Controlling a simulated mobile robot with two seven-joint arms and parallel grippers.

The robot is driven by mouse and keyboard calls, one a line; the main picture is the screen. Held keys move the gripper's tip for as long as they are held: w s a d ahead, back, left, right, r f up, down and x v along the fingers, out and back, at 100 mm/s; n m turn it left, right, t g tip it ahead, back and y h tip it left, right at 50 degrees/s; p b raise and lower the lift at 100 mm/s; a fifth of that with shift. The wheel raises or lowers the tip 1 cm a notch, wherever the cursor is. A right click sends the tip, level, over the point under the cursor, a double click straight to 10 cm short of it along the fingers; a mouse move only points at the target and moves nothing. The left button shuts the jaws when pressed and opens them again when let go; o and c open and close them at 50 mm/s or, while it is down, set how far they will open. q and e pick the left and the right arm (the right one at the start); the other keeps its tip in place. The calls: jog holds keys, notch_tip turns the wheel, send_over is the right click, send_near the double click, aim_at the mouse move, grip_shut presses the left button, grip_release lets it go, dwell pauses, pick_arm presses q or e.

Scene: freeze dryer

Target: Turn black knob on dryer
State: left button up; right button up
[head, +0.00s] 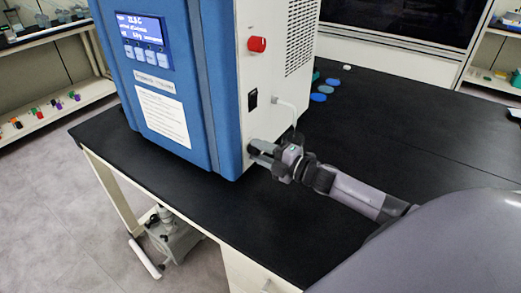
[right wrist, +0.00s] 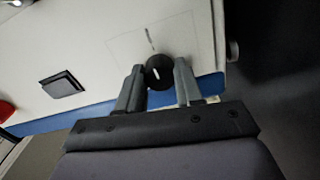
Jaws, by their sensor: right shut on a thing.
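The freeze dryer (head: 222,75), blue in front with a white side panel, stands on the black bench. Its black knob (right wrist: 159,71) is low on the side panel and carries a white pointer mark. My right gripper (head: 256,152) reaches the knob from the right in the head view. In the right wrist view its two fingers (right wrist: 159,76) are on either side of the knob, shut on it. In the head view the fingers mostly hide the knob. My left gripper is not in view.
A red knob (head: 257,44) and a black switch (head: 252,100) are above on the same panel. A pale hose (head: 292,113) runs close by the gripper. Blue discs (head: 320,97) lie behind it. The black bench (head: 400,125) is clear to the right.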

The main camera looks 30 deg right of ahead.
dwell(0.5)
jog(key=o, duration=1)
jog(key=shift+o, duration=0.2)
jog(key=v, duration=0.7)
jog(key=shift+b, duration=0.3)
jog(key=shift+s, duration=0.1)
